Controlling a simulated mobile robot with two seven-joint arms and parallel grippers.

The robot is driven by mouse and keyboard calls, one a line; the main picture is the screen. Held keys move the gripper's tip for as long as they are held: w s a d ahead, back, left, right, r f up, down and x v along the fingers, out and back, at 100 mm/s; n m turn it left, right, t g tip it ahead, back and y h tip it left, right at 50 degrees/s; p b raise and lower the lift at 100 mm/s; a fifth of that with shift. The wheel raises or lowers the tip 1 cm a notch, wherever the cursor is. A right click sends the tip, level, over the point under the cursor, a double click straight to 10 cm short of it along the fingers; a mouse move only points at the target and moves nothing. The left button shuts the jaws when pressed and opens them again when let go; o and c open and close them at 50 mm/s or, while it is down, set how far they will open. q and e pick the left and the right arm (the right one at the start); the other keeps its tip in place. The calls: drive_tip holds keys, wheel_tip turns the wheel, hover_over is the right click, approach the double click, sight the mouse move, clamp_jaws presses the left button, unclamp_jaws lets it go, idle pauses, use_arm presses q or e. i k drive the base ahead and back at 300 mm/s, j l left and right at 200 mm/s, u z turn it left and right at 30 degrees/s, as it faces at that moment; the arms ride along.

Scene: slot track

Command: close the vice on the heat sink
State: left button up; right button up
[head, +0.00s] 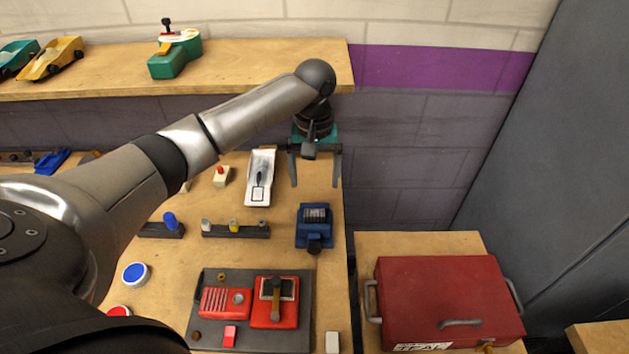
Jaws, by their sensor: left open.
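The blue vice (302,236) stands on the wooden bench near its right edge, with a dark knob (314,246) at its front. A dark ribbed block, which looks like the heat sink (316,213), sits in the top of the vice. I cannot tell whether the jaws touch it. My left gripper (315,184) reaches in from the left and hangs above and behind the vice in the picture. Its two fingers are spread, with nothing between them. My right gripper is out of view.
A white slot-car body (261,180) lies left of the gripper. A dark rack (235,231) with small pegs is left of the vice. A grey mat (255,339) with red devices lies in front. A red toolbox (445,298) stands right, beyond a gap.

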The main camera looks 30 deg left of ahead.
sight(313, 248)
drive_tip(key=u, duration=1.05)
